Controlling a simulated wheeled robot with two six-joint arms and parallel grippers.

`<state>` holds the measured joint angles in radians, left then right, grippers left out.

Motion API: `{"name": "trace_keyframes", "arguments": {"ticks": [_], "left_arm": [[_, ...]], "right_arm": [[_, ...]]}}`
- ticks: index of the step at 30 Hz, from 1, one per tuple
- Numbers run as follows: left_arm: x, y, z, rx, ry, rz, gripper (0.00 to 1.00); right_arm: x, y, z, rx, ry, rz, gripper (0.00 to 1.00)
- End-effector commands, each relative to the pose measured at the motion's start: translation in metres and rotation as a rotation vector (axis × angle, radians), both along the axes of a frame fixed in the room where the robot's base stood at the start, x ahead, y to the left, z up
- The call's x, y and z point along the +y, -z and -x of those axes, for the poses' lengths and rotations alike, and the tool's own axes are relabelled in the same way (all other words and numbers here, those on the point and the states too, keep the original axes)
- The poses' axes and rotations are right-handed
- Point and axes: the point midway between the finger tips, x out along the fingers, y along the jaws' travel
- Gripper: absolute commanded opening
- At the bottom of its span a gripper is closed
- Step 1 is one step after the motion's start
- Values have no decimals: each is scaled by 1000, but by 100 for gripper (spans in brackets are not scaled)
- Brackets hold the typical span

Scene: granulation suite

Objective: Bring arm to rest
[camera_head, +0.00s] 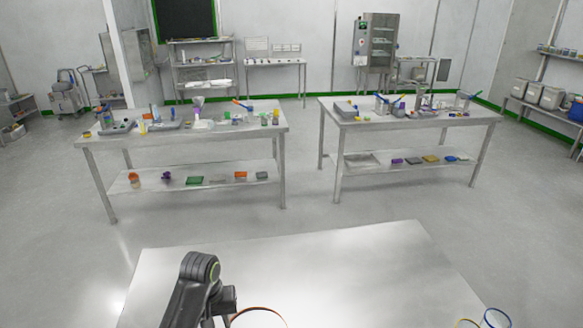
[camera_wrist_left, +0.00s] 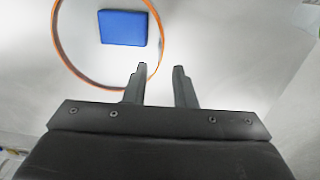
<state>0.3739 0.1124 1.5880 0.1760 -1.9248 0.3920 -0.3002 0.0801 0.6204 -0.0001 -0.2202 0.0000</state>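My left arm (camera_head: 200,285) reaches over the near steel table in the head view; its fingertips are not clear there. In the left wrist view my left gripper (camera_wrist_left: 160,70) has its two fingers apart, with nothing between them. An orange ring (camera_wrist_left: 88,84) lies just beyond and to the left of the fingers. The left fingertip overlaps the ring's edge in the picture; I cannot tell if they touch. A blue block (camera_wrist_left: 123,27) shows inside the ring's outline. My right gripper is not in view.
The near steel table (camera_head: 330,255) is mostly bare. A blue-rimmed round object (camera_head: 497,317) is cut off at its lower right. Two cluttered benches, the left bench (camera_head: 215,143) and the right bench (camera_head: 430,125), stand beyond, with open floor between.

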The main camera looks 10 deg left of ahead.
Motion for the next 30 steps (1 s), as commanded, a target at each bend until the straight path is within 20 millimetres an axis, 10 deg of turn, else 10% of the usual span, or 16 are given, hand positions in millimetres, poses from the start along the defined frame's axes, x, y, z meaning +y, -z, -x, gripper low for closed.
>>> {"name": "trace_keyframes", "arguments": {"ticks": [12,18,30], "left_arm": [[40,36,130,-142,84,-76,24],[56,24,195,-211,138,-139,24],[69,-11,266,-279,206,-228,24]], "right_arm": [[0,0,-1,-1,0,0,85],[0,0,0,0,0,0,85],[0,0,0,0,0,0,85]]}}
